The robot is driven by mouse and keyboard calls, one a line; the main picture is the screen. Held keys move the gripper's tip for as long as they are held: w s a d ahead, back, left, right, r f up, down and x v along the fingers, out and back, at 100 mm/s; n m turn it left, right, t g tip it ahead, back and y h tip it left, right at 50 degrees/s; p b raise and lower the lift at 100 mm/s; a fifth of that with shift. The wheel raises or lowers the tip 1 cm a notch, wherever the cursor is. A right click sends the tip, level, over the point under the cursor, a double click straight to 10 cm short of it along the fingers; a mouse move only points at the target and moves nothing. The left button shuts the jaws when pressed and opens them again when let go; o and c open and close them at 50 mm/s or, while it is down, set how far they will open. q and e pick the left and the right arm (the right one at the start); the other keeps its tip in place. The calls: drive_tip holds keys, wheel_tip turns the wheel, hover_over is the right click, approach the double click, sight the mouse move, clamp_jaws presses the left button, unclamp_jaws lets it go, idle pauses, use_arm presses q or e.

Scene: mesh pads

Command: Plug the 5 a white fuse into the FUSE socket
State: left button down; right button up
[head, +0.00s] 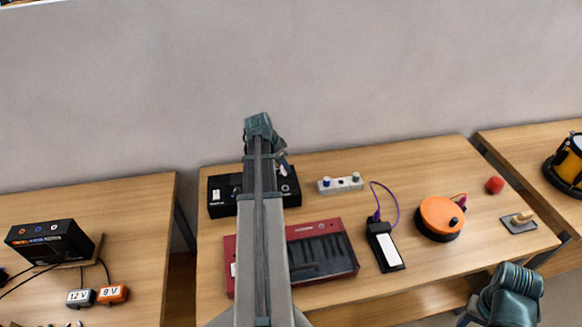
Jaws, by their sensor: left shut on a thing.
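My left arm reaches up the middle of the head view, and its gripper (281,163) is over the black box (222,207) at the back left of the middle table. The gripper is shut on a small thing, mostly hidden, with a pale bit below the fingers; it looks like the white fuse. I cannot tell whether it touches the box. The box has a white label and dark fittings on top; the arm covers its middle. I cannot make out which fitting is the FUSE socket. My right gripper (508,296) is at the lower right, its fingers unclear.
A red keyboard (330,228) lies in front of the box, partly behind my arm. To the right are a pale knob strip (340,184), a black pedal (383,245) with purple cable, an orange round device (440,215) and a red knob (495,184).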

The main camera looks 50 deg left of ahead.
use_arm(q)
drive_tip(key=b, duration=0.6)
hover_over(288, 188)
drive_tip(key=s, duration=0.2)
drive_tip(key=f, duration=0.5)
drive_tip(key=shift+w+a+f, duration=0.2)
drive_tip(key=shift+w+f, duration=0.05)
drive_tip(key=shift+f, duration=0.15)
drive_tip(key=shift+f+b, duration=1.4)
drive_tip(key=shift+f, duration=0.05)
idle(0.7)
drive_tip(key=c, duration=0.5)
unclamp_jaws()
drive_tip(key=shift+r, duration=0.15)
drive_tip(key=p+v, duration=1.2)
drive_tip(key=v, duration=0.1)
drive_tip(key=shift+s+r+p, duration=0.15)
drive_tip(key=shift+s+p, duration=0.05)
drive_tip(key=shift+p, duration=0.2)
